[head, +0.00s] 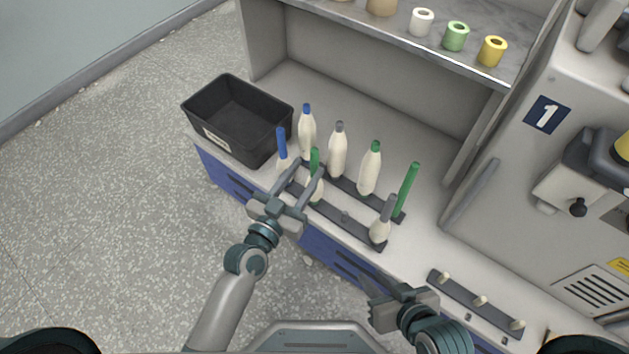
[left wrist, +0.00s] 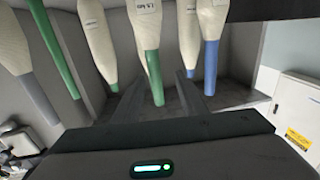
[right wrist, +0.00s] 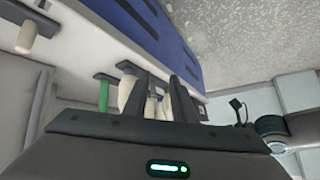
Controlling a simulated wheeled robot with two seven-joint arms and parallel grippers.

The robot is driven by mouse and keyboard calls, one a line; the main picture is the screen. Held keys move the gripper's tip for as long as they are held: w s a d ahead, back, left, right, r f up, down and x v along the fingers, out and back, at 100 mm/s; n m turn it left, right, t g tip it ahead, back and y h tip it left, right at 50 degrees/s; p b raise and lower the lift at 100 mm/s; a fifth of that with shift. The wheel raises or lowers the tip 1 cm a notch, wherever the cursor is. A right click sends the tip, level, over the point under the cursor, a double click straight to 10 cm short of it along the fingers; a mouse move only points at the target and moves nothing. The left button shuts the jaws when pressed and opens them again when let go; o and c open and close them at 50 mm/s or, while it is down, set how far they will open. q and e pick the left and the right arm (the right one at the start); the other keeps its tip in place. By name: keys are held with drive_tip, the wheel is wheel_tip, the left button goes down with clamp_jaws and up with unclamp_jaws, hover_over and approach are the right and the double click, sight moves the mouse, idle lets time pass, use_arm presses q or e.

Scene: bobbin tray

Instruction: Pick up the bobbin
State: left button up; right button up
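Cream bobbins with coloured tips stand upright in two rows on dark peg racks. A green-tipped bobbin (head: 316,187) stands in the front row, with a blue-tipped one (head: 282,160) to its left and a grey-tipped one (head: 380,231) at the right end. My left gripper (head: 306,178) is open, its fingers either side of the green-tipped bobbin in the head view. The left wrist view shows that bobbin (left wrist: 148,30) between the spread fingers, with gaps; I cannot tell how deep it sits. My right gripper (head: 368,297) is open and empty, in front of the counter.
A black bin (head: 268,141) stands left of the racks. The back row holds blue-tipped (head: 307,137), grey-tipped (head: 337,158) and green-tipped (head: 369,177) bobbins and a thin green tube (head: 407,190). A rack with bare pegs (head: 460,290) lies to the right. A shelf (head: 400,45) overhangs behind.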

use_arm(q)
drive_tip(key=shift+x, duration=1.3)
drive_tip(key=shift+w, duration=0.1)
drive_tip(key=x, duration=0.5)
drive_tip(key=shift+d+r, duration=0.15)
drive_tip(key=shift+d, duration=0.2)
clamp_jaws()
